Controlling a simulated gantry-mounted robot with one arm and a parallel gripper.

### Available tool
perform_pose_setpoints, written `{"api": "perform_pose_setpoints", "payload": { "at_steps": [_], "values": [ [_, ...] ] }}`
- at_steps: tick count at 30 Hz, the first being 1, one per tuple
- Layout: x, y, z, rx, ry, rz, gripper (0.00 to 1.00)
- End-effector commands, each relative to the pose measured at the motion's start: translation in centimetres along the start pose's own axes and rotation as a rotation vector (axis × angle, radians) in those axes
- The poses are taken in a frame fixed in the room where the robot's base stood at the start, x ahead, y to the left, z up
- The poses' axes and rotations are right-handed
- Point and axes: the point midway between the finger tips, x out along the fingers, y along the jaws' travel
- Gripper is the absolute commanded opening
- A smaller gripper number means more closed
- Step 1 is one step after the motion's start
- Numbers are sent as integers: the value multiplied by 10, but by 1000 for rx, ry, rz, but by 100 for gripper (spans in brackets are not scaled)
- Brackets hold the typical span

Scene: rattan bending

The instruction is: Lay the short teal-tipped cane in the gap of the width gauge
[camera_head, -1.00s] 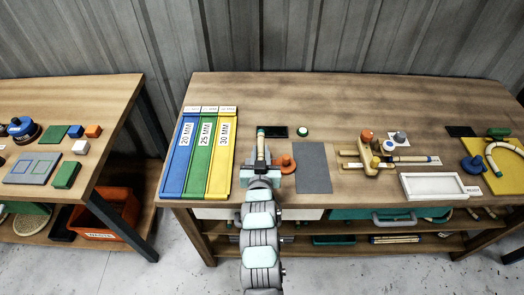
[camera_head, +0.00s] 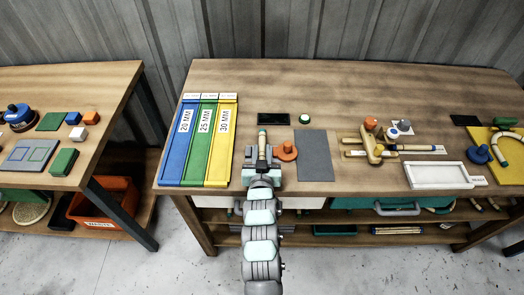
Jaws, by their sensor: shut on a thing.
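A short tan cane with a teal tip (camera_head: 262,143) points away from me, standing out from my gripper (camera_head: 262,164). My gripper is shut on its near part, just left of the orange round-knobbed piece (camera_head: 287,151) and over the table's front part. The arm hides the jaws' lower side. I cannot tell for sure which thing is the width gauge. A tan wooden fixture (camera_head: 374,146) with an orange knob stands to the right, with another, dark-banded cane (camera_head: 412,148) lying beside it.
Blue (camera_head: 179,155), green (camera_head: 201,157) and yellow (camera_head: 220,159) lanes marked 20, 25 and 30 MM lie left. A grey mat (camera_head: 314,155), black pad (camera_head: 273,119) and white tray (camera_head: 438,184) are on the table. The back of the table is clear.

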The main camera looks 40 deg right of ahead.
Motion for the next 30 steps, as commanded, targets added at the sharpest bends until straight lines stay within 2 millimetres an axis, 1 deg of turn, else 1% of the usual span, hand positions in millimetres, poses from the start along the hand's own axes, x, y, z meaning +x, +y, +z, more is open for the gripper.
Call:
{"api": "perform_pose_setpoints", "payload": {
  "at_steps": [4, 5, 14, 20, 23, 26, 30],
  "values": [
    [0, 0, 0, 0, 0, 0, 0],
    [0, 0, 0, 0, 0, 0, 24],
    [0, 0, 0, 0, -1, 0, 48],
    [-1, 0, 0, 0, 0, 0, 49],
    [-6, 0, 0, 0, 0, -1, 49],
    [-18, -1, 0, 0, 0, -1, 49],
    [-43, -1, 1, 0, -3, -1, 49]
  ]
}}
